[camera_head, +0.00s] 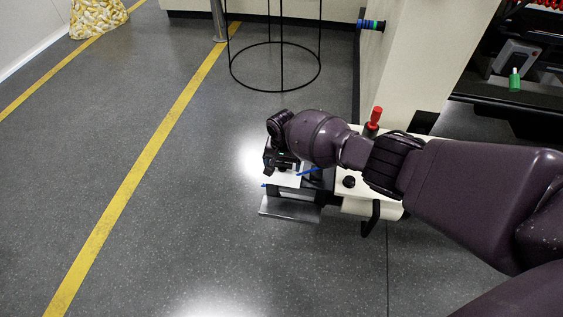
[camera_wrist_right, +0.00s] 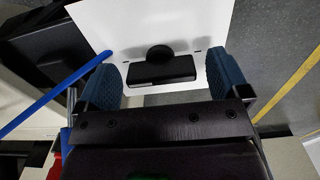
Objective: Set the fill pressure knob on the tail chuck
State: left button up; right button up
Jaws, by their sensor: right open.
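In the right wrist view, a round black knob (camera_wrist_right: 160,54) on a black block (camera_wrist_right: 160,72) stands against a white plate (camera_wrist_right: 195,20). I cannot read any label on it. My right gripper (camera_wrist_right: 164,80) is open, with one blue-padded finger on each side of the knob and block, apart from them. In the head view, the right gripper (camera_head: 281,163) is over the left end of a white bench unit (camera_head: 291,180), and the wrist hides part of it. Another black knob (camera_head: 349,181) sits on the unit's right part. My left gripper is not in view.
A red-handled part (camera_head: 375,116) stands behind my right forearm. A blue strip (camera_wrist_right: 55,95) runs beside the left finger. A black wire stand (camera_head: 281,65) is farther back.

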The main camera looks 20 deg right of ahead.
jog(key=shift+r, duration=0.1)
jog(key=shift+c, duration=0.6)
jog(key=c, duration=0.8)
